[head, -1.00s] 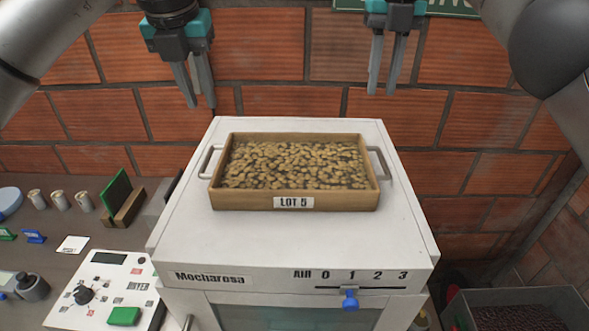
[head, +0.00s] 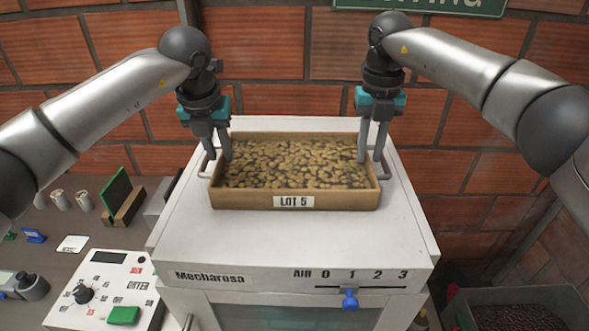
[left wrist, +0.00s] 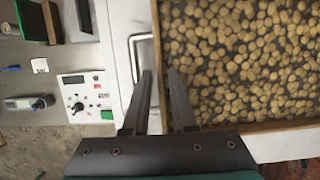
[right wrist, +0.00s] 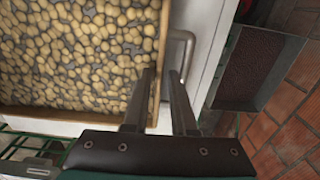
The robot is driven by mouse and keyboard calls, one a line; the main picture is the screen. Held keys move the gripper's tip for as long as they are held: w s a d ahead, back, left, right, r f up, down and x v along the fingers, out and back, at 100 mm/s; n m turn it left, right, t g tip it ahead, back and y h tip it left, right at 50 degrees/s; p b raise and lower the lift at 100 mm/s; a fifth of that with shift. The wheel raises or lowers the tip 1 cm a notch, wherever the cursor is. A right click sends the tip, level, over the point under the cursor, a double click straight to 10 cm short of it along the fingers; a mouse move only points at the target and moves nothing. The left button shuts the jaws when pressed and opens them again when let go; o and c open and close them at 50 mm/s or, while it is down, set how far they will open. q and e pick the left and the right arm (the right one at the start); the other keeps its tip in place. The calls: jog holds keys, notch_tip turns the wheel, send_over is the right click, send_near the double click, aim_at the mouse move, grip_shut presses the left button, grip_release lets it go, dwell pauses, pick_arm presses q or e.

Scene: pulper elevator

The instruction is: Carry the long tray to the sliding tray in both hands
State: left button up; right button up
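The long tray (head: 330,200), a wooden box of pale beans marked LOT 5 with a grey handle at each end, rests on the white Mecharosa machine. My left gripper (head: 219,157) is open above the tray's left end. In the left wrist view its fingers point down over the left handle (left wrist: 133,55) and the tray's end wall. My right gripper (head: 370,160) is open above the right end. In the right wrist view its fingers straddle the end wall, near the right handle (right wrist: 188,45). Contact cannot be told. I cannot identify a sliding tray.
The white machine top (head: 300,240) is clear in front of the tray. A brick wall (head: 265,50) stands behind. A dryer control panel (head: 105,290) is at left. A grey bin of dark beans (head: 520,310) stands low at right.

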pick_arm(q)
jog(key=shift+f, duration=0.35)
pick_arm(e)
jog(key=shift+f, duration=0.4)
pick_arm(q)
grip_shut()
pick_arm(e)
grip_shut()
pick_arm(q)
jog(key=shift+w+r, duration=0.15)
pick_arm(e)
jog(key=shift+r, duration=0.15)
dwell(0.4)
